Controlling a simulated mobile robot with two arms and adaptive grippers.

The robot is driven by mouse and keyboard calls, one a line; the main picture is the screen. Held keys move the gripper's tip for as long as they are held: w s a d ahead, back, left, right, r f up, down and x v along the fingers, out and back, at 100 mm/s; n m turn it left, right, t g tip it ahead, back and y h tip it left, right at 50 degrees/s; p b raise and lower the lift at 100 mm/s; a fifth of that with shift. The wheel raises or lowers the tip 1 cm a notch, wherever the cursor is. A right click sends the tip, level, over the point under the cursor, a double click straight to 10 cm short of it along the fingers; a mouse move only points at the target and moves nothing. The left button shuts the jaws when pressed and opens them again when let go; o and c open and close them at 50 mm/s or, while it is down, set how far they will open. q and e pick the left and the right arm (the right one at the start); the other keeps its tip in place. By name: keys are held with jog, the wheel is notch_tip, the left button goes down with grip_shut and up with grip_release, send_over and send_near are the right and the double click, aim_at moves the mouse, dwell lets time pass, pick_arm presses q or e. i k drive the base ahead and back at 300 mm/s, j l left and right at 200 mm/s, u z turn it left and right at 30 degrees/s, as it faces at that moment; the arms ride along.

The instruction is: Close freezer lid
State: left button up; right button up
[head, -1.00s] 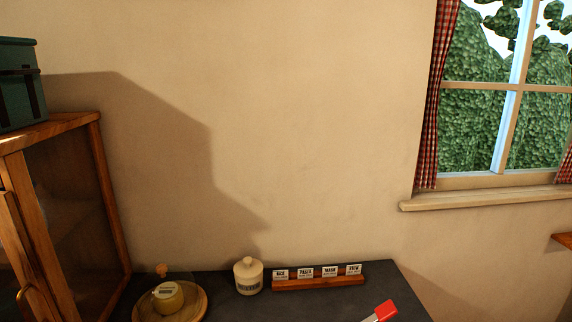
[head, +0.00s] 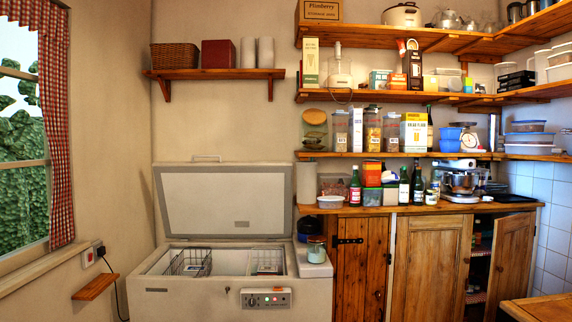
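A white chest freezer (head: 205,300) stands against the back wall, left of the wooden cupboards. Its lid (head: 224,201) is raised, standing nearly upright against the wall, with a handle along its top edge. Wire baskets (head: 190,263) show inside the open freezer. A control panel (head: 266,298) with a red light is on its front. Neither of my grippers is in the head view.
A wall shelf (head: 214,74) with a basket, a red box and white rolls hangs above the lid. A jar (head: 316,250) stands on the ledge right of the freezer opening. One cupboard door (head: 510,265) is ajar. A wooden surface (head: 542,308) juts in at lower right.

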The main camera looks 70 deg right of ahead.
aim_at(220, 199)
jog(key=z, duration=2.1)
jog(key=i+j+z, duration=0.15)
jog(key=i+z, duration=0.25)
jog(key=i+j+z, duration=0.2)
jog(key=z, duration=0.2)
jog(key=i+j, duration=0.05)
jog(key=i, duration=0.05)
